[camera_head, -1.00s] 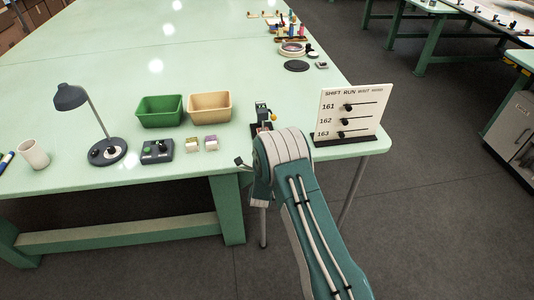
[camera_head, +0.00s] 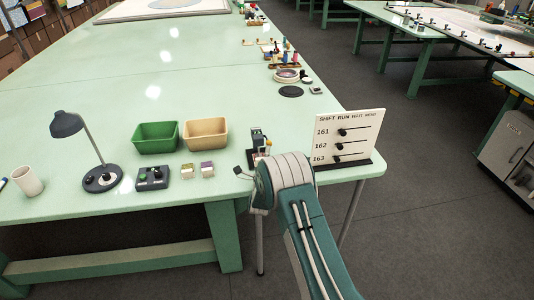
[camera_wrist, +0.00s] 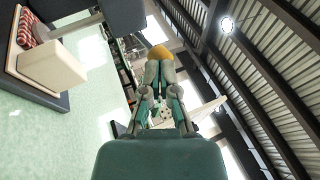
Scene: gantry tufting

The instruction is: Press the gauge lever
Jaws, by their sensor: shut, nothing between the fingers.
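A small upright gauge (camera_head: 258,139) with a dark body and some red at its base stands near the table's right front edge, just beyond my arm. Its lower part is partly hidden by my arm. In the wrist view, a rounded orange-yellow piece (camera_wrist: 158,53) shows right at my fingertips; it may be the lever's knob, and I cannot tell whether they touch. My gripper (camera_wrist: 160,66) is shut, with nothing seen between its fingers. In the head view my gripper is mostly hidden by my own arm. A beige block (camera_wrist: 55,65) on a dark base is at upper left in the wrist view.
A white board (camera_head: 346,137) with several black sliders stands right of the gauge. Green (camera_head: 156,137) and tan (camera_head: 206,134) bins, a control box (camera_head: 153,177), a lamp (camera_head: 101,178) and a cup (camera_head: 28,181) stand left. The table (camera_head: 110,92) is clear behind the bins.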

